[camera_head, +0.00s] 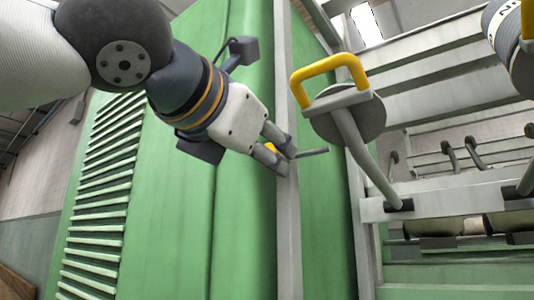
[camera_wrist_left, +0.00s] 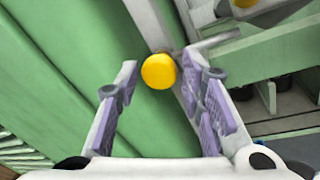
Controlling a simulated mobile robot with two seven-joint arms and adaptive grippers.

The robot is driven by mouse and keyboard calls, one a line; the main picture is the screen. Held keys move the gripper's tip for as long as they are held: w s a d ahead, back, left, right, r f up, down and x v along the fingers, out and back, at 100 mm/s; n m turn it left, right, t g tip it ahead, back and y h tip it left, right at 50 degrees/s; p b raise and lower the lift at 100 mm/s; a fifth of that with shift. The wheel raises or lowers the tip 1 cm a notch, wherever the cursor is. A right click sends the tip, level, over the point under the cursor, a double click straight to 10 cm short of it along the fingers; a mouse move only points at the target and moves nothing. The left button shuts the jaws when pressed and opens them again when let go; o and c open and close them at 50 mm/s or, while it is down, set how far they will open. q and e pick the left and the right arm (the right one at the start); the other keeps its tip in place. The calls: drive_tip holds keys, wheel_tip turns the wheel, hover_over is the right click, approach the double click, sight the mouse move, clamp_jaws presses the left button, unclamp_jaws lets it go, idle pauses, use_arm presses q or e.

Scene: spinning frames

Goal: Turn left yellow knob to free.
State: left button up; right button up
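The left yellow knob (camera_wrist_left: 159,71) is round and shows its face in the left wrist view, on a grey post beside a green panel. In the head view only a small yellow part (camera_head: 270,147) of it shows, mostly hidden by my left gripper (camera_head: 281,157). In the left wrist view my left gripper (camera_wrist_left: 164,72) is open, with one finger on each side of the knob near the tips. A thin grey lever (camera_head: 313,152) sticks out to the right by the knob. My right gripper is not in view.
A yellow loop handle (camera_head: 330,68) on a grey disc stands close to the right of my left gripper. Grey rails of the spinning frame (camera_head: 440,195) fill the right. A green louvred cabinet (camera_head: 105,200) stands left.

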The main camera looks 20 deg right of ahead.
use_arm(q)
drive_tip(key=shift+s+a+r, duration=0.1)
drive_tip(key=shift+s+a, duration=0.1)
drive_tip(key=shift+s, duration=0.05)
drive_tip(key=shift+c, duration=0.3)
clamp_jaws()
drive_tip(key=shift+w+a+m+h, duration=0.1)
drive_tip(key=shift+m+h, duration=0.55)
drive_tip(key=shift+m, duration=2.4)
drive_tip(key=shift+a+m+h, duration=0.15)
drive_tip(key=shift+m+h, duration=0.45)
drive_tip(key=shift+m, duration=2.4)
drive_tip(key=shift+w+a+m+h, duration=0.1)
drive_tip(key=shift+m+h, duration=0.55)
drive_tip(key=shift+m, duration=2.4)
